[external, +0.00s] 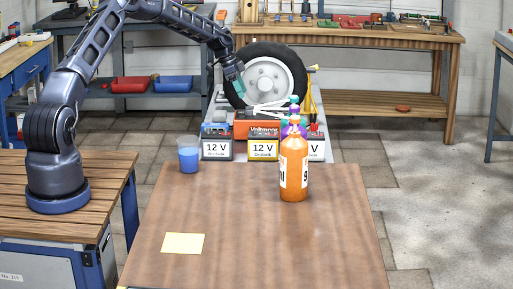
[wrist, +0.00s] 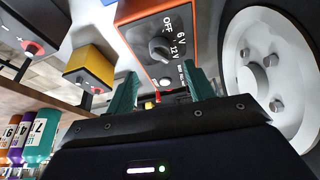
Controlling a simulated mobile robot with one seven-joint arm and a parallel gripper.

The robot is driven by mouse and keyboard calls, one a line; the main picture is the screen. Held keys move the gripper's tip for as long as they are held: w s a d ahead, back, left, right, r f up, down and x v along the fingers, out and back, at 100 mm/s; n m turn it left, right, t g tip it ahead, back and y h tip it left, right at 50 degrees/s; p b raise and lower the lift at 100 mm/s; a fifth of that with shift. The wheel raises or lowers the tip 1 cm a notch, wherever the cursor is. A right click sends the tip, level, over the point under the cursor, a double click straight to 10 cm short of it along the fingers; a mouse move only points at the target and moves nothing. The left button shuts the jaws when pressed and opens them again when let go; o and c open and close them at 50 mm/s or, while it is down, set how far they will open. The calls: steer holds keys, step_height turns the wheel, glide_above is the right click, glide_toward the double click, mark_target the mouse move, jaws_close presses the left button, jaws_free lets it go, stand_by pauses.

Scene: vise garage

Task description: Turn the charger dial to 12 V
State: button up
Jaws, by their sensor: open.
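The charger (external: 257,125) is an orange box, marked Voltmass or similar, standing behind the 12 V batteries in the external view. In the wrist view the charger's grey panel (wrist: 180,50) carries a dark dial (wrist: 159,48) with the marks OFF, 6 V and 12 V beside it. Which mark the dial points at is hard to tell. My gripper (wrist: 158,85) is open and empty. Its two green fingers stand below the dial in the picture, apart from it. In the external view my gripper (external: 233,82) is above the charger, in front of the wheel.
A wheel with a tyre (external: 265,77) stands right behind the charger. Batteries labelled 12 V (external: 217,148) stand in front of it. Orange and purple bottles (external: 293,170) and a blue cup (external: 188,155) stand on the near table (external: 300,240), whose front is mostly clear.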

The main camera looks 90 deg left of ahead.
steer(key=v, duration=0.3)
steer(key=shift+s+r, duration=0.1)
steer(key=shift+r, duration=0.1)
stand_by(0.3)
